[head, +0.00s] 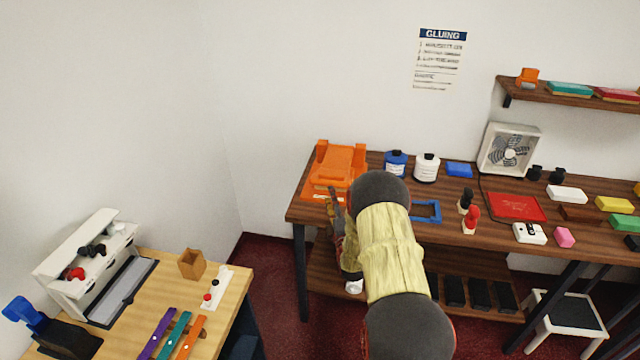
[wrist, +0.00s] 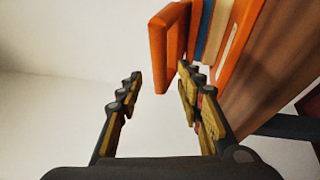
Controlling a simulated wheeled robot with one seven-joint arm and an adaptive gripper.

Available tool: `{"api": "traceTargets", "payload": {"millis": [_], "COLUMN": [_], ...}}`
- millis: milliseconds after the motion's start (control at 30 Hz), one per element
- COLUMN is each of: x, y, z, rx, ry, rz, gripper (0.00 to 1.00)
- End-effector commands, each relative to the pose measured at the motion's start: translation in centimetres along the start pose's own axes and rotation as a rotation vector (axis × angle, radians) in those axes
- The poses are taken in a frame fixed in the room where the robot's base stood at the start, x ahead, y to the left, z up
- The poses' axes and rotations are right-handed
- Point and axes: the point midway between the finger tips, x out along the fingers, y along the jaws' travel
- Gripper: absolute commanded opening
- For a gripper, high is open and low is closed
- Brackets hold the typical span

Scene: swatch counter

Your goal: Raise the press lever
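An orange press (head: 338,165) stands at the left end of the dark wood table. In the wrist view its orange body (wrist: 240,40) lies along the tilted tabletop, and an orange bar or plate (wrist: 168,45) stands out from it. Blue and cream strips show between them. I cannot tell for certain which part is the lever. My gripper (wrist: 162,82) is open, with nothing between its fingers. The right finger overlaps the lower end of the orange bar in the picture; contact is unclear. In the head view my gripper (head: 336,210) is at the table's front left edge, partly hidden by my arm.
Blue and white bottles (head: 396,163), a blue frame (head: 426,211) and a red tray (head: 516,206) are on the dark table (head: 305,215). A light wood counter (head: 235,285) with a white machine (head: 75,270) stands at the left. White wall lies behind.

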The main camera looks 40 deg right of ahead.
Motion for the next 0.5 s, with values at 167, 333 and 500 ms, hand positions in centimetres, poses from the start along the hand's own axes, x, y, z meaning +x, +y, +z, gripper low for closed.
{"api": "traceTargets", "payload": {"millis": [167,333,500], "x": [2.5,5.1,6.8], "y": [0.0,-0.1,0.0], "z": [-0.1,-0.1,-0.1], "rx": [0.001,0.002,0.002], "ry": [0.002,0.001,0.001], "rz": [0.002,0.001,-0.001], "gripper": [0.37,0.37,0.37]}}
